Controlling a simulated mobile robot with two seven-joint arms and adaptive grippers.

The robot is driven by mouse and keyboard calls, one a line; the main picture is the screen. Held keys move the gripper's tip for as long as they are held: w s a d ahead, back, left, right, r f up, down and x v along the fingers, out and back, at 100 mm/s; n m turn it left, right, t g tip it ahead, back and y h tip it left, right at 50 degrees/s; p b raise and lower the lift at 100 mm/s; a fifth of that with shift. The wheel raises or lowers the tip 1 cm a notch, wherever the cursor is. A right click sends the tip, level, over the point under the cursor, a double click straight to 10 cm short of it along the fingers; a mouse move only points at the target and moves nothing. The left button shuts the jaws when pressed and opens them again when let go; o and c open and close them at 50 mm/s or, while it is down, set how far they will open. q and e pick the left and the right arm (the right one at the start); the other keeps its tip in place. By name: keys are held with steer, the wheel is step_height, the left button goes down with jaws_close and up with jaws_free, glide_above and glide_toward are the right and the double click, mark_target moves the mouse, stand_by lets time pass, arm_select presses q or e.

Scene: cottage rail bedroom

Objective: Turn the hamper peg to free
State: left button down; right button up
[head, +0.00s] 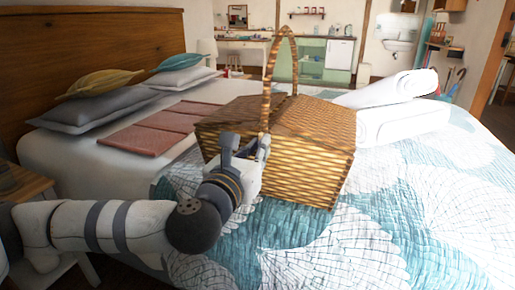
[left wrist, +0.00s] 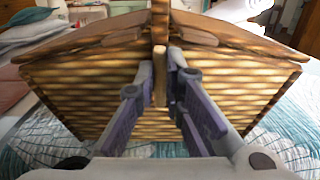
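The wicker hamper (head: 305,180) stands on the bed with its lid flaps down and its tall handle (head: 268,85) upright. In the left wrist view, the hamper's woven front (left wrist: 85,95) fills the middle. A small light wooden peg (left wrist: 160,88) hangs upright there, below the lid edge and in line with the handle. My left gripper (head: 246,147) is at the hamper's front. Its fingers (left wrist: 160,82) stand apart on either side of the peg, close to it; I see no clear contact. The head view does not show the peg. My right gripper is not in view.
The quilted bed (head: 430,215) is clear to the right of the hamper. Folded red cloth (head: 150,130) and pillows (head: 100,108) lie to its left. Rolled white towels (head: 400,110) lie behind it at right. A wooden bedside table (head: 22,190) is at the left edge.

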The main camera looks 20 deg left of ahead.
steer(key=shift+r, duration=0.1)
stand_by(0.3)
arm_select(q)
steer(key=shift+d+f+m+p, duration=0.15)
steer(key=shift+m+p, duration=1.35)
steer(key=shift+m, duration=1.5)
steer(key=shift+d+f+m+p, duration=0.1)
steer(key=shift+d+m+p, duration=0.1)
steer(key=shift+m+p, duration=2.1)
steer(key=shift+d+f+m+p, duration=0.15)
steer(key=shift+m+p, duration=0.6)
steer(key=shift+m, duration=2.95)
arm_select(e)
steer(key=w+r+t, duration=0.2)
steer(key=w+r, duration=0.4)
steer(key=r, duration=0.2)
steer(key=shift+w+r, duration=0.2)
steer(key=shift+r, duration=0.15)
arm_select(q)
steer(key=shift+f, duration=0.1)
steer(key=c, duration=1.7)
jaws_free()
